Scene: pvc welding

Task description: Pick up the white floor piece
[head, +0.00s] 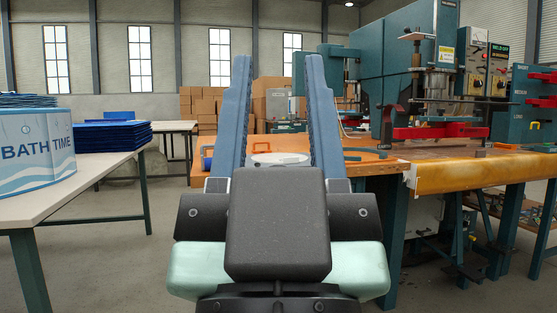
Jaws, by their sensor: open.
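A white, flat, rounded piece (280,158), which looks like the white floor piece, lies on the brown-topped workbench (378,168) ahead. It shows in the gap between the fingers of my gripper (278,62). My gripper points forward with its two long blue fingers wide apart and nothing between them. The piece appears farther away than the fingers, and no contact shows. The gripper body hides the near edge of the piece and part of the bench.
A teal welding machine (405,60) stands on the right. The left table (60,200) holds a printed blue-and-white piece (36,148) and stacked blue sheets (100,136). Floor shows between the tables.

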